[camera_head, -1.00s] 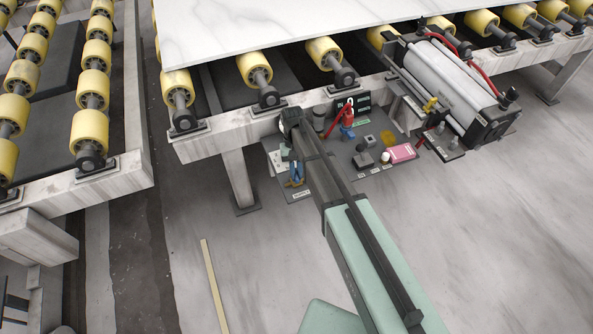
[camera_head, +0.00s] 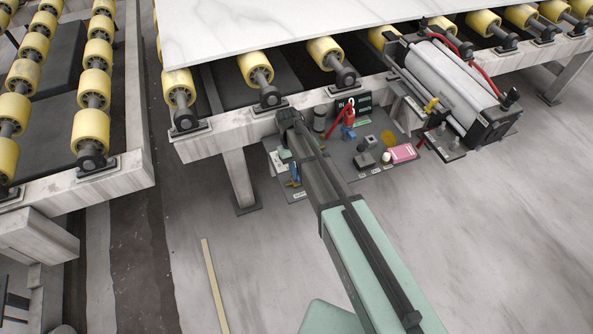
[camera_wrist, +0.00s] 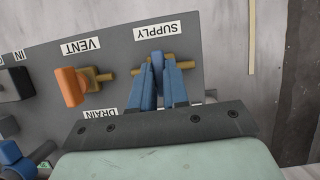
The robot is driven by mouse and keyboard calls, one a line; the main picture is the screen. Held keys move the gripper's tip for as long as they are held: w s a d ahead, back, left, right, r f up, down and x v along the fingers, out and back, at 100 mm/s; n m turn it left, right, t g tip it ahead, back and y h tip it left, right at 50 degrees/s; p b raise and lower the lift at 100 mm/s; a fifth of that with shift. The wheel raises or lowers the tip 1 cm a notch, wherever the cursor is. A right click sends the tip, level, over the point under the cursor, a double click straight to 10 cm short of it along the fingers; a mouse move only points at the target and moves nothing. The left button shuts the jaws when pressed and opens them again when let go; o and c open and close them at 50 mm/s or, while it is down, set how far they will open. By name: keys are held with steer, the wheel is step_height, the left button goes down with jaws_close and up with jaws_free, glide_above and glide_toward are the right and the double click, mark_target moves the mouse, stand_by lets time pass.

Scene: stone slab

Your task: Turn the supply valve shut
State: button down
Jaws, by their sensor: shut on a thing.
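The supply valve is a brass fitting (camera_wrist: 183,65) with a blue handle (camera_wrist: 157,62), below the upside-down SUPPLY label (camera_wrist: 158,30) on a grey panel (camera_wrist: 118,60) in the wrist view. My gripper (camera_wrist: 160,72) has blue fingers, one on each side of the handle, and is shut on it. The fingers hide much of the handle, so its exact angle is hard to tell. In the head view my gripper (camera_head: 294,178) reaches down to the left end of the panel, where the valve is too small to make out.
An orange VENT valve (camera_wrist: 70,86) stands left of the supply valve in the wrist view. A blue valve (camera_wrist: 12,158) is at lower left. In the head view, a roller frame (camera_head: 225,140) and white slab (camera_head: 240,30) stand behind; a red-hosed cylinder (camera_head: 450,80) is at right.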

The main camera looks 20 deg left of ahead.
steer(key=c, duration=1.1)
jaws_free()
steer(key=v, duration=1.4)
steer(key=shift+d, duration=0.1)
steer(key=shift+f, duration=0.1)
